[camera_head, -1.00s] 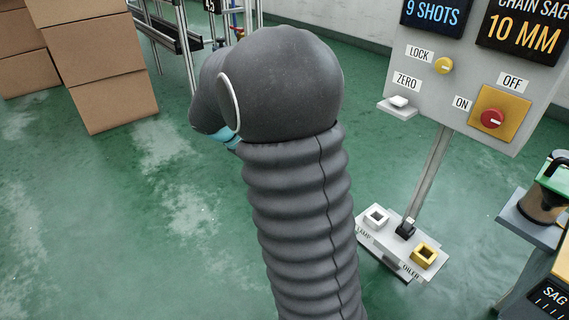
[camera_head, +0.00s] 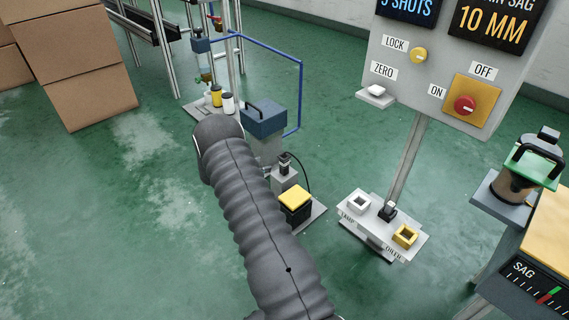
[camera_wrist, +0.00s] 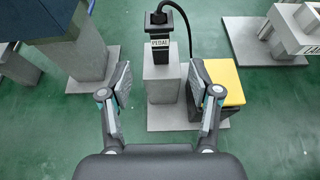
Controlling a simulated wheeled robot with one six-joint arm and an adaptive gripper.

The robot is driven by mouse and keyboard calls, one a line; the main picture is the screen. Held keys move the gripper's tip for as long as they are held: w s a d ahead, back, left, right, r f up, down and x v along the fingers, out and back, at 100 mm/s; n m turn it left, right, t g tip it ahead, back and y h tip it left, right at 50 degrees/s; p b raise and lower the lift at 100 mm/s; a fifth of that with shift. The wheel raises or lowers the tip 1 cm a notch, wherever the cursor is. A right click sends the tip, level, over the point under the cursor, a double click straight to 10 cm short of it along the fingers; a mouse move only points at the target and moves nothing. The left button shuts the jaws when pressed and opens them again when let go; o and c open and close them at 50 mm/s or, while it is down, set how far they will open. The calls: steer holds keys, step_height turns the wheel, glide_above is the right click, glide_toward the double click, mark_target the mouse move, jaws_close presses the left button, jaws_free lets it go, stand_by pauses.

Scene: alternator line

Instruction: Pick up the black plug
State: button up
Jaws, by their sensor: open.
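The black plug (camera_wrist: 160,22) stands upright on top of a grey post (camera_wrist: 163,84), above a label reading PEDAL, in the wrist view. A black cable runs from its top and bends down to the right. In the head view the plug (camera_head: 284,163) shows just right of my arm. My gripper (camera_wrist: 160,82) is open and empty, its two fingers apart on either side of the post's image. The plug lies beyond the fingertips, centred between them in the picture, not touched. My gripper is hidden behind my arm in the head view.
A yellow-topped black box (camera_head: 295,200) stands beside the post. A blue-topped grey unit (camera_head: 263,120) stands behind it. To the right is a small stand with a white socket (camera_head: 358,205) and a yellow socket (camera_head: 405,236), below the control panel (camera_head: 440,70). Green floor is clear at left.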

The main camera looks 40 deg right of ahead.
mark_target(281, 163)
steer(key=x, duration=0.8)
steer(key=shift+w+d+f, duration=0.1)
steer(key=shift+d+f, duration=0.15)
steer(key=shift+f, duration=0.05)
steer(key=shift+f+x, duration=0.25)
steer(key=shift+x, duration=1.1)
steer(key=shift+f+x, duration=0.2)
steer(key=shift+x, duration=1.15)
steer(key=shift+a, duration=0.2)
jaws_close()
steer(key=shift+r, duration=0.1)
